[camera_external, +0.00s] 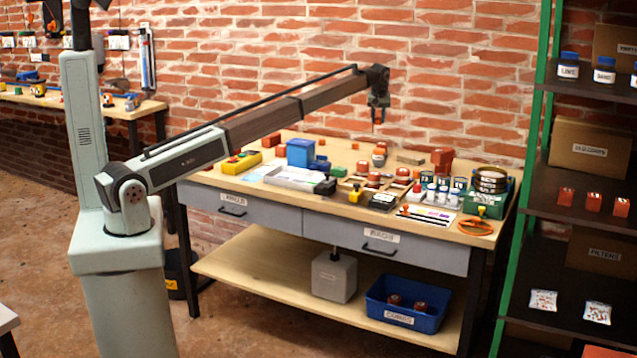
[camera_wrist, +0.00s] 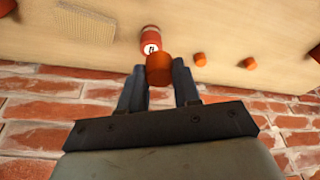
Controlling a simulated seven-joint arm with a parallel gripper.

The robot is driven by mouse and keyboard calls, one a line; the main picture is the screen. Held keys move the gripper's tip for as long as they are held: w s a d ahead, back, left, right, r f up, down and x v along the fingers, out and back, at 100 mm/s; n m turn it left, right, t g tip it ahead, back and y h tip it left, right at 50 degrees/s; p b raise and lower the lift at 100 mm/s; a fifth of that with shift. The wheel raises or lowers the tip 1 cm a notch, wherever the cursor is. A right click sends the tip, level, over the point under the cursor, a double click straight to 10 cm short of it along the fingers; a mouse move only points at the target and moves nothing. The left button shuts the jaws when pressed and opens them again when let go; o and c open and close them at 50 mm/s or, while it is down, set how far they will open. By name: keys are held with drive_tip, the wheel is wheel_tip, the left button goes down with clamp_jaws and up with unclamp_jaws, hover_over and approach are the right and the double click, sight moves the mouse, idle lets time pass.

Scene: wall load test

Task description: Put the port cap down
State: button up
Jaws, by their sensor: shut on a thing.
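My gripper (camera_external: 377,112) hangs above the back of the workbench (camera_external: 330,143), near the brick wall. In the wrist view my gripper (camera_wrist: 159,72) is shut on an orange-red round piece (camera_wrist: 159,68), which I take to be the port cap. I cannot tell whether the two touch. A similar jar (camera_external: 379,155) stands on the bench below my gripper in the external view.
Small orange pieces (camera_wrist: 200,59) lie on the wood in the wrist view, and a wooden strip (camera_wrist: 88,12) lies at upper left. On the bench stand a blue box (camera_external: 300,152), a red block (camera_external: 441,159) and a green crate (camera_external: 486,205). Bare wood shows around the jar.

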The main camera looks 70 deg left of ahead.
drive_tip(key=r, duration=0.2)
hover_over(379, 149)
drive_tip(key=w, duration=0.2)
drive_tip(key=shift+s+d+f+n, duration=0.2)
drive_tip(key=shift+s+f+n, duration=0.2)
drive_tip(key=shift+f, duration=1.35)
drive_tip(key=shift+s+d+f+n, duration=0.25)
drive_tip(key=shift+s+f, duration=0.1)
drive_tip(key=shift+f, duration=1.35)
drive_tip(key=shift+s+d+f+n, duration=0.15)
drive_tip(key=shift+s+f+n, duration=0.25)
drive_tip(key=shift+f, duration=1.35)
drive_tip(key=shift+f, duration=0.1)
drive_tip(key=o, duration=1)
drive_tip(key=v, duration=1.2)
drive_tip(key=shift+w+d, duration=0.1)
drive_tip(key=shift+w, duration=0.05)
drive_tip(key=shift+d, duration=0.1)
